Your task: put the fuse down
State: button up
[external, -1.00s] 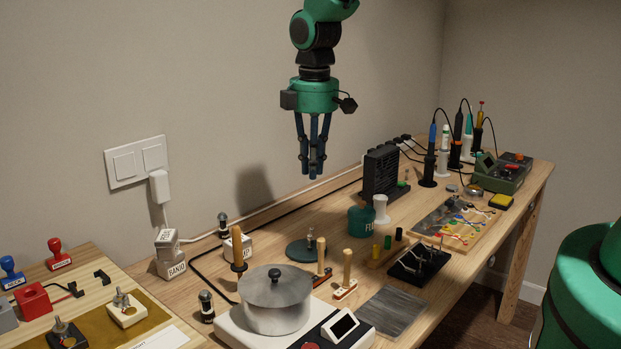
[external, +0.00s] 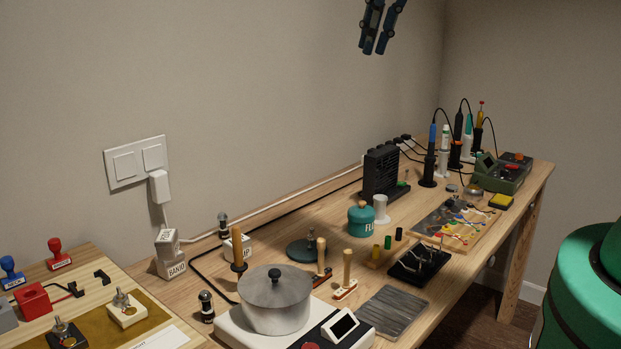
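My gripper (external: 374,50) hangs high above the back of the workbench, in front of the wall. Only its dark blue fingers show, cut off by the top edge of the external view. The fingers point down and look close together, with nothing visible between their tips. I cannot tell whether they are shut or hold something small. I cannot pick out a fuse for certain anywhere. Small yellow (external: 376,252), green (external: 388,242) and black (external: 399,233) cylinders stand in a row on the bench; what they are is unclear.
A metal pot (external: 275,305) sits on a white hotplate at the front. A teal jar (external: 361,220), a black slotted unit (external: 380,172), a wired board (external: 456,226) and soldering irons (external: 443,150) stand farther right. A grey mat (external: 393,312) lies bare near the front edge.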

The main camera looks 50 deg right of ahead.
jog(key=s+a+r+m+t, duration=0.1)
jog(key=s+r+m, duration=0.1)
jog(key=s, duration=0.7)
jog(key=s+a+r+m+t, duration=0.1)
jog(key=s+r, duration=0.3)
jog(key=s, duration=0.6)
jog(key=shift+a+r+m, duration=0.2)
jog(key=shift+r+m, duration=0.1)
jog(key=shift+m, duration=0.1)
jog(key=shift+f, duration=0.1)
jog(key=shift+f+b, duration=0.35)
jog(key=shift+b, duration=0.1)
